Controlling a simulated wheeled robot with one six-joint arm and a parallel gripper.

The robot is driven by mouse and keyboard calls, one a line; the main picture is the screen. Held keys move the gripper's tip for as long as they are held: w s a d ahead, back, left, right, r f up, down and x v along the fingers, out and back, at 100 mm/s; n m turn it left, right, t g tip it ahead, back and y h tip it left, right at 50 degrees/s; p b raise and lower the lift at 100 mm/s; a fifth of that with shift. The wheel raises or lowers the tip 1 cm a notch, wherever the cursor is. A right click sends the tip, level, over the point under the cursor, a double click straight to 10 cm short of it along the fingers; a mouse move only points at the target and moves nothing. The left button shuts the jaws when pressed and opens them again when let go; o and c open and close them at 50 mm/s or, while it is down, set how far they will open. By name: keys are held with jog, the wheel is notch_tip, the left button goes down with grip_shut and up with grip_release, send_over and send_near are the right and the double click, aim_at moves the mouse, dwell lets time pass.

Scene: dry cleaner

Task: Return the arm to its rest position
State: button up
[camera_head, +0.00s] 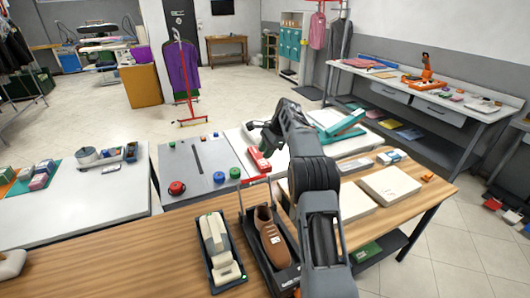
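My arm (315,175) rises from the bottom of the view over the wooden counter and bends at its top. My gripper (254,126) is at the far end, to the left of the bend, above the light work surface. It is small and dark here, and its fingers are not clear enough to show whether they are open or shut. A red object (258,160) is on the surface below it; I see nothing clearly held.
The wooden counter (130,270) holds a brown shoe (272,238) in a black tray and a grey-white device (217,245) close left of my arm. Pale flat boxes (389,186) lie to the right. A grey control panel (198,168) is further left. Open floor lies beyond.

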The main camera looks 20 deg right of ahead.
jog(key=s+f+n+h, duration=0.2)
jog(key=s+f+n, duration=0.2)
jog(key=f+n, duration=0.15)
jog(key=s+a+r+n+t+h, duration=0.1)
jog(key=s+a+r+n, duration=0.2)
jog(key=s, duration=0.7)
jog(key=s+a+r+n+t+h, duration=0.1)
jog(key=s+a+r+n, duration=0.2)
jog(key=s, duration=0.8)
jog(key=s+a+r+n+t, duration=0.1)
jog(key=s+a+r+n, duration=0.2)
jog(key=s, duration=0.8)
jog(key=shift+a+n+h, duration=0.4)
jog(key=shift+n, duration=0.65)
